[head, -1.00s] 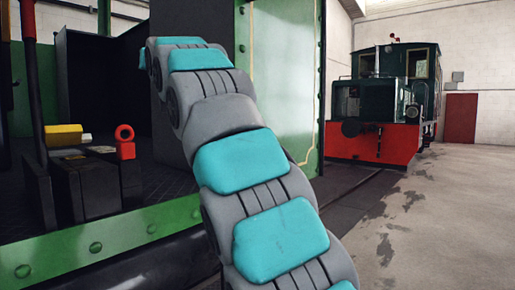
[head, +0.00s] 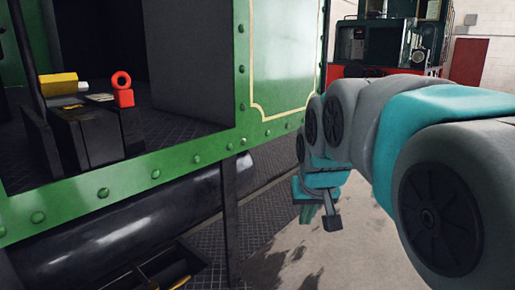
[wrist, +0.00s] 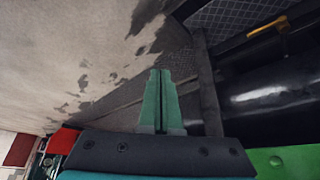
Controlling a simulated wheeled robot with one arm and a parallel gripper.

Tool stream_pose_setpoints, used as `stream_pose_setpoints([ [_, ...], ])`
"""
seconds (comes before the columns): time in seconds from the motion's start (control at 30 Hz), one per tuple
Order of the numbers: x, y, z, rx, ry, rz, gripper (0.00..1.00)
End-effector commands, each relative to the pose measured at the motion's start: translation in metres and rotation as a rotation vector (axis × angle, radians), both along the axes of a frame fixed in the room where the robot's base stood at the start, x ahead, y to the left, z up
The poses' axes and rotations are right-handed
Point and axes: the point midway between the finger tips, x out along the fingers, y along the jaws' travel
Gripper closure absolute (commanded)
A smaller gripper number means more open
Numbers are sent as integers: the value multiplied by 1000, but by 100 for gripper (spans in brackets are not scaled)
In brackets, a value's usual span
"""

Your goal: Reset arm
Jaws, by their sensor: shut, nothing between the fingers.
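My arm (head: 440,130) reaches in from the right in the head view and bends down beside the green tram. My gripper (head: 307,213) hangs low at its end, over the floor outside the tram, small and partly hidden by the wrist. In the wrist view, the two green fingers of my gripper (wrist: 160,75) lie together, shut and empty, with floor beyond them.
The green tram side (head: 130,180) stands at left, with a black box (head: 85,137), a yellow cylinder (head: 58,84) and a red ring-shaped piece (head: 122,88) inside. A yellow-handled tool (wrist: 281,38) lies near its underside. A red-fronted locomotive (head: 385,45) stands behind. Concrete floor is open.

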Motion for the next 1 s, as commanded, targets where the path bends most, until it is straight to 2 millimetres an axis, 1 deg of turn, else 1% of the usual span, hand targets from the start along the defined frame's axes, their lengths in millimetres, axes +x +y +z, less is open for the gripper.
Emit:
stream_pose_setpoints([
  [0.03,-27,-10,-19,-2,65,-11,100],
  [0.07,-43,-15,-32,-4,104,-16,100],
  [0.1,-66,-21,-47,-6,156,-21,100],
  [0.17,-99,-29,-70,-8,235,-28,100],
  [0.2,-122,-34,-83,-9,283,-31,100],
  [0.27,-157,-39,-103,-9,357,-33,100],
  [0.3,-179,-41,-115,-8,406,-33,100],
  [0.37,-210,-44,-130,-6,471,-33,100],
  [0.4,-229,-45,-139,-5,509,-32,100],
  [0.5,-264,-47,-154,-5,581,-28,100],
  [0.6,-285,-48,-163,-5,624,-26,100],
  [0.67,-290,-48,-165,-5,634,-25,100],
  [1.0,-292,-48,-166,-5,639,-25,100],
])
